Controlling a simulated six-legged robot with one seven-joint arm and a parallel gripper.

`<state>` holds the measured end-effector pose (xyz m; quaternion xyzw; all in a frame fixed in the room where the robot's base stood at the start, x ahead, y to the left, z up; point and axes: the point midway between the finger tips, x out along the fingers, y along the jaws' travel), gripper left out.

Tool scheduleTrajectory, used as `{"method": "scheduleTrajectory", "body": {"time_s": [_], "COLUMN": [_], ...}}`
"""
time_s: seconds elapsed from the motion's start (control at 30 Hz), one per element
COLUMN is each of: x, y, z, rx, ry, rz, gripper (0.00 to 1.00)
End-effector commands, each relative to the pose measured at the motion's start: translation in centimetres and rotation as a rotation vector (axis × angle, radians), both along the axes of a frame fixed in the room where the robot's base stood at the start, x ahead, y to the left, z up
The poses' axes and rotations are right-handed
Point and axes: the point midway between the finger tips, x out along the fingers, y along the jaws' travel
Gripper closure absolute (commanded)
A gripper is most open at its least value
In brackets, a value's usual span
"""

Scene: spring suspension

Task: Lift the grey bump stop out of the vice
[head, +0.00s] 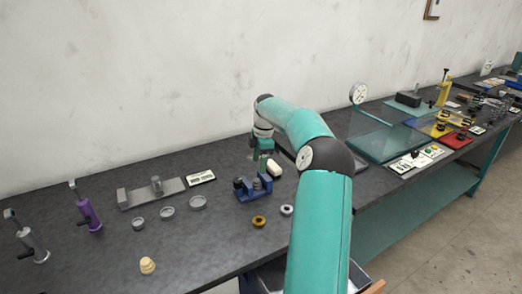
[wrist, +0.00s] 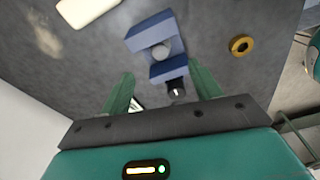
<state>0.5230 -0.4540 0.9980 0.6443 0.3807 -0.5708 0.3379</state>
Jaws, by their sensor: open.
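The blue vice (head: 262,191) stands on the dark bench in the head view, and it also shows at the top middle of the wrist view (wrist: 150,35). The grey bump stop (wrist: 160,52) shows as a small round top between the vice's two blue jaws. I cannot make it out clearly in the head view. My gripper (wrist: 163,88) is open and empty, its two green fingers apart. In the head view my gripper (head: 263,152) is above the bench, behind the vice. The bump stop lies beyond the fingertips in the wrist view, apart from them.
An ochre ring (head: 258,221) and a grey ring (head: 286,210) lie in front of the vice. A cream block (head: 274,166) lies behind it. A label card (head: 201,177), a metal fixture (head: 151,193) and several grey cups are to the left. A glass-sided stand (head: 385,140) is right.

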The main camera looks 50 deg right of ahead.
Motion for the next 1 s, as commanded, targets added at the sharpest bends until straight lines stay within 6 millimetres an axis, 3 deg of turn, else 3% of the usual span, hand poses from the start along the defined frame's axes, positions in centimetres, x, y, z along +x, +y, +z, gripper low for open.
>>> {"method": "scheduleTrajectory", "body": {"time_s": [0.2,0.4,0.77,1.0], "x": [0.1,0.3,0.4,0.4], "y": [0.4,0.7,0.8,0.7], "z": [-4.0,-6.4,-7.0,-7.0], "rx": [0.002,0.001,0.0,0.0], "ry": [0.002,0.001,0.0,0.0], "rz": [-0.001,-0.002,-0.002,-0.002], "gripper": [0.37,0.37,0.37,0.82]}}
